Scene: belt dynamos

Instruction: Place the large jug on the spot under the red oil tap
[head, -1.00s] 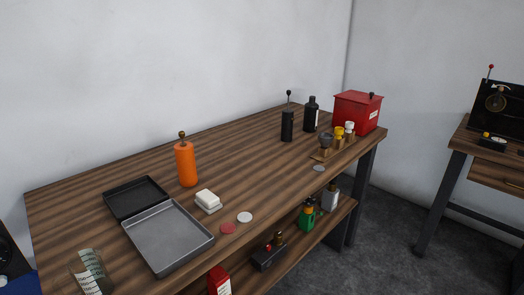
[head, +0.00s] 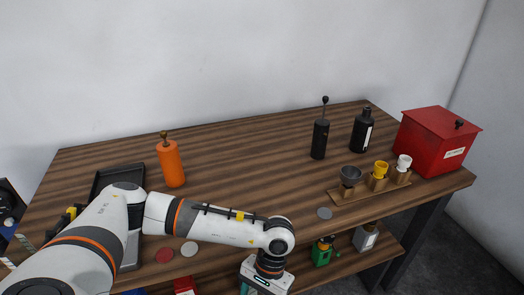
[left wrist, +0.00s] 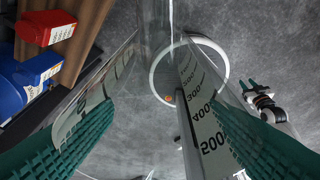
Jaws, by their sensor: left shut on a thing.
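My left gripper (left wrist: 160,125) is shut on a clear jug (left wrist: 208,125) with a printed scale. The green finger pads are on either side of it, and the grey floor shows through and around its round base. In the head view my left arm crosses the table front; its fingers and the held jug are below the frame. My right gripper (left wrist: 250,88), small in the left wrist view, looks open and empty. A red disc (head: 165,255), a white disc (head: 189,249) and a grey disc (head: 324,213) lie on the tabletop. I cannot identify a red tap.
An orange cylinder (head: 172,163) stands on the table (head: 250,160). A dark tray (head: 115,180) is partly behind my arm. Red (left wrist: 45,28) and blue (left wrist: 28,80) containers are low beside the jug.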

